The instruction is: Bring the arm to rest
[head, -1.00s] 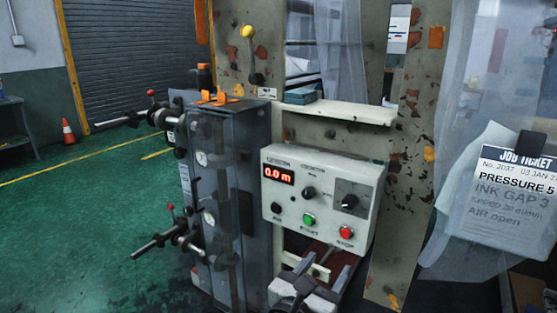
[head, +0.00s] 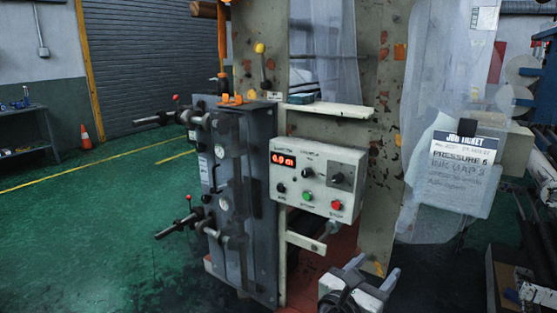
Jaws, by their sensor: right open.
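My right gripper (head: 374,271) is at the bottom of the head view, right of centre. Its two fingers stand apart and nothing shows between them. It is below and in front of the control box (head: 318,177), apart from it as far as I can see. The box is pale, with a red lit display, dark knobs, a green button and a red button. My left gripper is not in view.
A dark grey unit with levers (head: 240,190) stands left of the box. A job ticket (head: 463,158) hangs on translucent sheeting at the right. An orange cone (head: 86,138) stands far left. The green floor (head: 110,230) at left is clear.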

